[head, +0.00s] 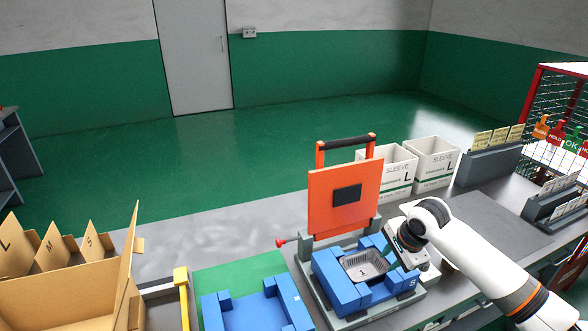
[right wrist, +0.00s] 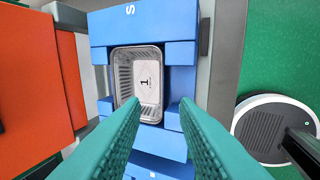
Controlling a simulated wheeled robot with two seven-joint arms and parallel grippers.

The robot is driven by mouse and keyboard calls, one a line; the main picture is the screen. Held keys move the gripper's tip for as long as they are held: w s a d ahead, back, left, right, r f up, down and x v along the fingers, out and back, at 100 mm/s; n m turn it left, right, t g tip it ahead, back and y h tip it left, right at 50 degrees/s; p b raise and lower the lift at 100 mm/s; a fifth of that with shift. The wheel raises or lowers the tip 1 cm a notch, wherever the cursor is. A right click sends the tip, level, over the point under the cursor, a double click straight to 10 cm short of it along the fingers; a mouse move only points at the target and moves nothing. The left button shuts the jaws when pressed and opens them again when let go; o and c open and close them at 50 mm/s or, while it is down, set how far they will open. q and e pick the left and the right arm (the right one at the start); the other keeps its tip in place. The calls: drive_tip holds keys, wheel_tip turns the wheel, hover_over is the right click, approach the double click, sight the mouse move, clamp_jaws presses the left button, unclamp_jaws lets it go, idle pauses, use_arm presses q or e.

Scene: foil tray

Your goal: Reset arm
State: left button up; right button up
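The foil tray (head: 372,262) sits in the blue block nest (head: 336,284) on the grey fixture; a "1" shows on its floor. The tray also shows in the right wrist view (right wrist: 150,97), inside the blue nest (right wrist: 160,28) marked S. My right gripper (head: 409,258) hangs just right of the tray in the head view. In the right wrist view its two green fingers (right wrist: 162,103) stand apart with nothing between them, pointing toward the tray's near end. My left gripper is not in view.
The orange press plate (head: 330,205) with a black handle stands raised behind the nest. Another blue nest (head: 255,312) lies at left, near a cardboard box (head: 70,300) with dividers. Two white SLEEVE bins (head: 433,160) and a red-framed wire rack (head: 560,100) stand at right.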

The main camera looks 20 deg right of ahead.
drive_tip(key=s+a+f+n+y, duration=0.1)
drive_tip(key=s+a+f+n, duration=0.9)
drive_tip(key=a, duration=0.3)
drive_tip(key=s+a+n+h, duration=0.1)
drive_tip(key=s+a+n, duration=0.3)
drive_tip(key=s, duration=0.5)
drive_tip(key=s+a+n, duration=0.1)
drive_tip(key=s+n, duration=0.4)
drive_tip(key=s, duration=0.3)
wheel_tip(320, 180, down, 29)
drive_tip(key=s+g+b, duration=0.2)
drive_tip(key=b, duration=0.1)
drive_tip(key=s+d+f+g+b, duration=0.1)
drive_tip(key=s+d+f, duration=0.1)
drive_tip(key=s+f, duration=1.3)
wheel_tip(320, 180, down, 2)
drive_tip(key=shift+s+d+n, duration=0.3)
drive_tip(key=shift+d, duration=0.1)
